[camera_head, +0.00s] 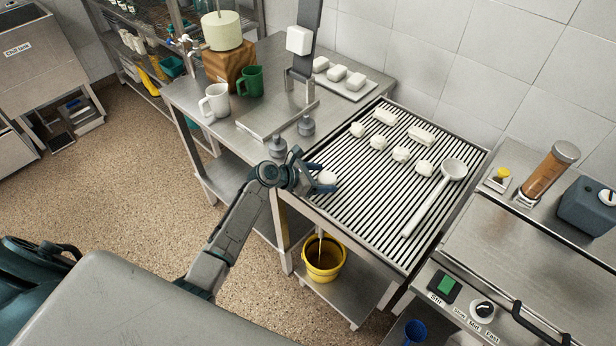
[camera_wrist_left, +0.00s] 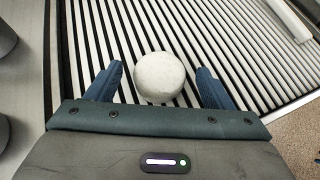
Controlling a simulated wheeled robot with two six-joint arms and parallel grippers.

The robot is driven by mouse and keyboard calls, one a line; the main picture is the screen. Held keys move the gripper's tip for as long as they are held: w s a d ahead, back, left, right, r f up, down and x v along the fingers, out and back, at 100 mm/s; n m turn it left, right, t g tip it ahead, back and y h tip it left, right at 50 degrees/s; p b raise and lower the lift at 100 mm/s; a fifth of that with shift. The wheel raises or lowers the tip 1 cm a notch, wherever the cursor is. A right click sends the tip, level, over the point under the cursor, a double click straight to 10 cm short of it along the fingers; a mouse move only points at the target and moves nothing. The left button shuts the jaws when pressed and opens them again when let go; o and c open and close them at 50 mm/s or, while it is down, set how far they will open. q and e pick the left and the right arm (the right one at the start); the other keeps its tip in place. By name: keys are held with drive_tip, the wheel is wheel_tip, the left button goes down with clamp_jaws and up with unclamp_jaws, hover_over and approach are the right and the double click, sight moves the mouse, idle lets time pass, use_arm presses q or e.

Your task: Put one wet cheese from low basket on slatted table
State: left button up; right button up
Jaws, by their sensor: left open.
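A round white cheese (camera_head: 327,177) lies on the slatted table (camera_head: 372,226) near its left edge. It also shows in the left wrist view (camera_wrist_left: 160,76), where it sits between the two blue fingers of my left gripper (camera_wrist_left: 158,84). My left gripper (camera_head: 318,180) is open around the cheese, with a gap on each side. Several other white cheeses (camera_head: 401,154) lie on the far half of the slats, some round and some log-shaped. No low basket can be made out in these views. My right gripper is not in view.
A white ladle (camera_head: 436,196) lies across the right side of the slats. A steel side table (camera_head: 228,133) with a green mug (camera_head: 250,81) and a white mug (camera_head: 215,101) stands to the left. A yellow bucket (camera_head: 324,262) sits on the shelf below. The near slats are clear.

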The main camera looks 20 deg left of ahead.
use_arm(q)
drive_tip(key=b+v, duration=0.2)
drive_tip(key=v, duration=0.9)
drive_tip(key=shift+s+r, duration=0.1)
